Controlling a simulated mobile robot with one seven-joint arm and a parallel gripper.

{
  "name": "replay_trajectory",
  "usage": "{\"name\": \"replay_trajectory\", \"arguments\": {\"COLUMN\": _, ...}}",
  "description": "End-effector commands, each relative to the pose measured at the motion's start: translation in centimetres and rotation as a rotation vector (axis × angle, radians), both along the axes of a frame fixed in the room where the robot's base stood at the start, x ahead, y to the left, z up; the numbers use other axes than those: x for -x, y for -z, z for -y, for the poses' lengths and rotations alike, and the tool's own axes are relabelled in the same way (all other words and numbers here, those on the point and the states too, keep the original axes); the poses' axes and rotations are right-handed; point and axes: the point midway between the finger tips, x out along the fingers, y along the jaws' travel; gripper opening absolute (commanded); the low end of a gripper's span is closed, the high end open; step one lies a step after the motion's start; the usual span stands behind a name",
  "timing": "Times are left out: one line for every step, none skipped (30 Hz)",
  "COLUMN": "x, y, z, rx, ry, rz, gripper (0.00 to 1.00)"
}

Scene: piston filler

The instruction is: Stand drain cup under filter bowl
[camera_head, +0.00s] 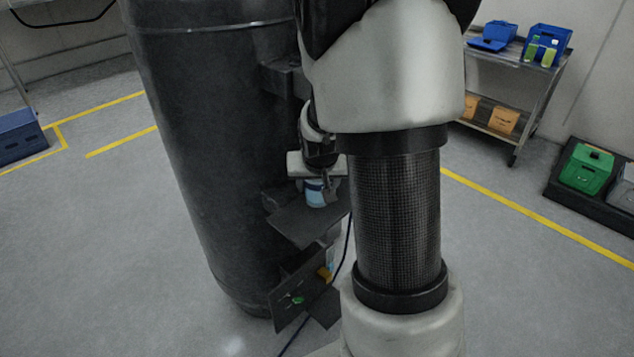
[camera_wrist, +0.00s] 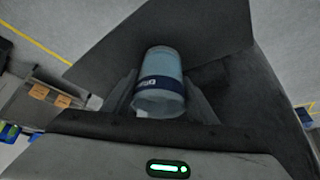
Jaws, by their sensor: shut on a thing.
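The drain cup (camera_wrist: 158,72) is light blue with a dark blue band and lettering. In the wrist view it sits between the fingers of my gripper (camera_wrist: 160,100), which is shut on it. In the head view the cup (camera_head: 316,192) shows below my gripper (camera_head: 318,170), just above or on a dark shelf plate (camera_head: 300,222). I cannot tell whether its base touches the plate. The plate also shows behind the cup in the wrist view (camera_wrist: 105,50). I cannot make out the filter bowl; my arm and gripper cover part of that area.
A large dark tank (camera_head: 205,130) stands directly left of the cup, with a bracket (camera_head: 285,78) above. A control panel with a green button (camera_head: 298,300) and a cable are below the shelf. A cart (camera_head: 520,80) with blue bins is far right. Open floor surrounds the tank.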

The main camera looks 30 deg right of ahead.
Motion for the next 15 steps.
{"name": "replay_trajectory", "arguments": {"x": -0.01, "y": 0.00, "z": 0.00, "rx": 0.000, "ry": 0.000, "rz": 0.000, "gripper": 0.30}}
{"name": "replay_trajectory", "arguments": {"x": 0.00, "y": 0.07, "z": 0.00, "rx": 0.000, "ry": 0.000, "rz": 0.000, "gripper": 0.30}}
{"name": "replay_trajectory", "arguments": {"x": -0.01, "y": 0.24, "z": 0.00, "rx": 0.000, "ry": 0.000, "rz": 0.000, "gripper": 0.30}}
{"name": "replay_trajectory", "arguments": {"x": -0.01, "y": 0.37, "z": -0.01, "rx": 0.000, "ry": 0.000, "rz": 0.000, "gripper": 0.30}}
{"name": "replay_trajectory", "arguments": {"x": -0.01, "y": 0.48, "z": 0.00, "rx": 0.000, "ry": 0.000, "rz": 0.000, "gripper": 0.30}}
{"name": "replay_trajectory", "arguments": {"x": 0.00, "y": 0.38, "z": 0.00, "rx": 0.000, "ry": 0.000, "rz": 0.000, "gripper": 0.56}}
{"name": "replay_trajectory", "arguments": {"x": 0.00, "y": 0.32, "z": 0.00, "rx": 0.000, "ry": 0.000, "rz": 0.000, "gripper": 0.61}}
{"name": "replay_trajectory", "arguments": {"x": 0.00, "y": 0.34, "z": 0.00, "rx": 0.000, "ry": 0.000, "rz": -0.001, "gripper": 0.66}}
{"name": "replay_trajectory", "arguments": {"x": 0.00, "y": 0.34, "z": 0.00, "rx": 0.000, "ry": 0.000, "rz": -0.001, "gripper": 0.71}}
{"name": "replay_trajectory", "arguments": {"x": 0.00, "y": 0.34, "z": 0.00, "rx": 0.000, "ry": 0.000, "rz": -0.001, "gripper": 0.71}}
{"name": "replay_trajectory", "arguments": {"x": 0.00, "y": 0.34, "z": -0.01, "rx": 0.000, "ry": 0.000, "rz": -0.001, "gripper": 0.71}}
{"name": "replay_trajectory", "arguments": {"x": 0.00, "y": 0.34, "z": 0.00, "rx": 0.000, "ry": 0.000, "rz": -0.001, "gripper": 0.71}}
{"name": "replay_trajectory", "arguments": {"x": 0.00, "y": 0.34, "z": 0.00, "rx": 0.000, "ry": 0.000, "rz": -0.001, "gripper": 0.71}}
{"name": "replay_trajectory", "arguments": {"x": 0.00, "y": 0.34, "z": 0.00, "rx": 0.000, "ry": 0.000, "rz": -0.001, "gripper": 0.71}}
{"name": "replay_trajectory", "arguments": {"x": 0.00, "y": 0.34, "z": 0.00, "rx": 0.000, "ry": 0.000, "rz": -0.001, "gripper": 0.71}}
